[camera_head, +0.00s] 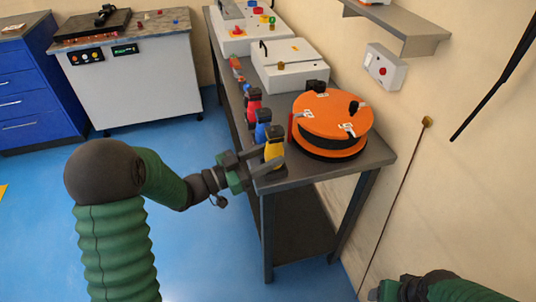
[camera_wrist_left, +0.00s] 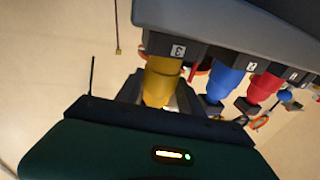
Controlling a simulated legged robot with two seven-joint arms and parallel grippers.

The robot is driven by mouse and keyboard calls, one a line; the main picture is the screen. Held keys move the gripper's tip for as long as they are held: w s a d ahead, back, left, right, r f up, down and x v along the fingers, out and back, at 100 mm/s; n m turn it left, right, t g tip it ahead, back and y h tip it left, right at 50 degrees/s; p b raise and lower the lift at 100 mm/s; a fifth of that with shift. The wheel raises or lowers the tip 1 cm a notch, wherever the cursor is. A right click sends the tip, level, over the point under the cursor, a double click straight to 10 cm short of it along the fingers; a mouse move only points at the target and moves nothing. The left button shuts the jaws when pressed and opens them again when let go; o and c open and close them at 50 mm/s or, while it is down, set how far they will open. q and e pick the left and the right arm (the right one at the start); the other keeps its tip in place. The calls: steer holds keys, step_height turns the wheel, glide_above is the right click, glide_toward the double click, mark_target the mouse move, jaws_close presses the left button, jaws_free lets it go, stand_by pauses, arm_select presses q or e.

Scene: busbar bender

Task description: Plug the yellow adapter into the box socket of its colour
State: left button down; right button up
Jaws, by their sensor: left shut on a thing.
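The yellow adapter (camera_head: 273,150) stands upright near the front left corner of the grey workbench (camera_head: 376,158). My left gripper (camera_head: 266,164) is shut on it, with fingers on either side. In the left wrist view, which looks inverted, the yellow adapter (camera_wrist_left: 161,82) sits between the fingers, its black base marked 3 against the bench. A blue adapter (camera_head: 263,127) and a red adapter (camera_head: 253,102) stand behind it in a row. A white box with coloured parts on top (camera_head: 240,38) is at the bench's far end; its sockets are too small to make out. My right gripper (camera_head: 398,290) is partly visible at the bottom right.
An orange reel (camera_head: 333,112) stands right of the adapters, close to them. A lidded white box (camera_head: 290,72) lies behind it. A wall shelf (camera_head: 405,32) and a switch box (camera_head: 384,67) are at the right. The floor left of the bench is clear.

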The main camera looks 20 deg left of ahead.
arm_select(q)
steer(key=shift+f+b, duration=0.7)
steer(key=shift+f, duration=0.5)
steer(key=c, duration=0.7)
jaws_free()
steer(key=shift+o, duration=0.2)
steer(key=p+v, duration=0.1)
steer(key=v, duration=1.6)
steer(key=shift+w, duration=0.1)
